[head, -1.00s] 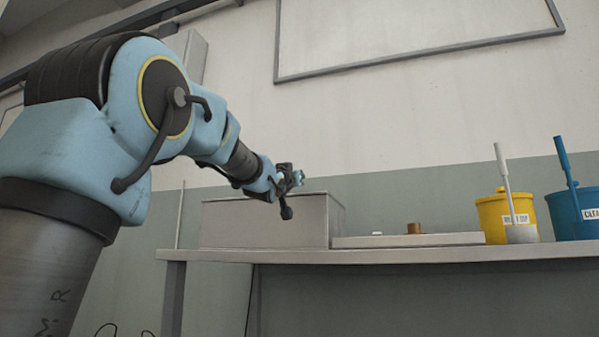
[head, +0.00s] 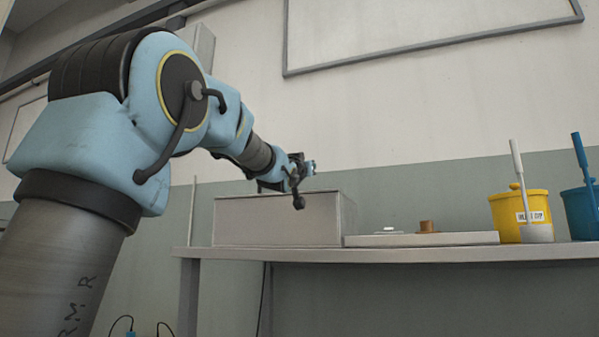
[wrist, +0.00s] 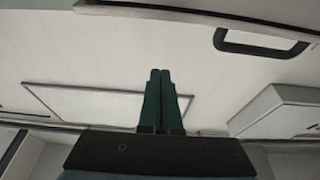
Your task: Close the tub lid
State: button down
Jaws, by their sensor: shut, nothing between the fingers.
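A grey metal box-shaped tub (head: 280,222) stands on the bench in the head view. Its top edge looks level and no raised lid shows above it. From this low angle I cannot see its top face or tell how its lid sits. My gripper (head: 311,167) is just above the tub's top edge in the picture; its depth relative to the tub is unclear. In the wrist view my gripper (wrist: 160,76) has its two green fingers together, with nothing between them. The tub does not show clearly in that view.
A low flat grey slab (head: 460,239) lies right of the tub, with a brown cylinder (head: 427,226) and a small white piece. A yellow lidded pot (head: 505,213) and a blue one (head: 577,212) stand further right on the bench (head: 400,255).

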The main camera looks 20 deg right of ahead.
jog(key=s+a+f, duration=0.5)
jog(key=s, duration=0.1)
jog(key=shift+f+p, duration=0.15)
jog(key=shift+p, duration=0.2)
